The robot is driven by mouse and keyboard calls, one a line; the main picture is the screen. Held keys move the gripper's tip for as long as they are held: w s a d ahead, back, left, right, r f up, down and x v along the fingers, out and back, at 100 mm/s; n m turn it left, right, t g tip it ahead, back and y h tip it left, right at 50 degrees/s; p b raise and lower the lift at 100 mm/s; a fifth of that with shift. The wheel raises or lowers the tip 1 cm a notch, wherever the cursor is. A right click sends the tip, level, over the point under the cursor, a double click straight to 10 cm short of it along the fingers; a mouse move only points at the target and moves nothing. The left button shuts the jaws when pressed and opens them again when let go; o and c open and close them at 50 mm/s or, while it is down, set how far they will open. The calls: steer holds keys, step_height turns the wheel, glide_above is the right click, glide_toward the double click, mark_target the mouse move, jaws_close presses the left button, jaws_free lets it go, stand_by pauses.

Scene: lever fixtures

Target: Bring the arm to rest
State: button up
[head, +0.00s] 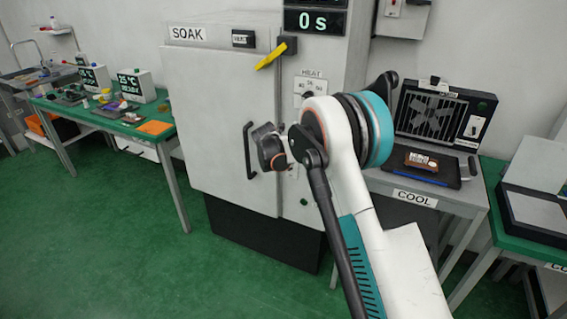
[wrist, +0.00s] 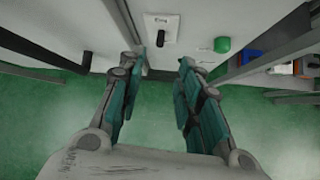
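My arm (head: 345,180) reaches up from the lower right of the head view, in front of the SOAK cabinet (head: 215,120). My gripper's fingers are not clear in the head view, hidden by or merged with the arm. In the wrist view my gripper (wrist: 163,62) has its two teal-padded fingers apart, with nothing between them. Past the fingertips is the pale cabinet front, with a switch plate (wrist: 160,28) and a green button (wrist: 222,44).
The cabinet has a black door handle (head: 249,150) and a yellow lever (head: 271,55). A COOL table (head: 465,205) with a fan unit (head: 440,115) stands to the right. A green bench (head: 110,125) with several items is at the left. The green floor (head: 100,250) at front left is clear.

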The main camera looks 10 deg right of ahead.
steer(key=s+d+r+m+y, duration=0.1)
steer(key=s+d+r+m, duration=0.1)
steer(key=s+r+m, duration=0.7)
steer(key=s+d+r+m+y, duration=0.15)
steer(key=s+r+m, duration=0.25)
steer(key=s+r, duration=0.95)
steer(key=s+f+m, duration=0.2)
steer(key=s+m, duration=0.5)
steer(key=s, duration=0.8)
steer(key=s+f+m+y, duration=0.1)
steer(key=s+m, duration=0.6)
steer(key=s, duration=0.9)
steer(key=shift+s+f, duration=0.25)
steer(key=shift+f, duration=0.45)
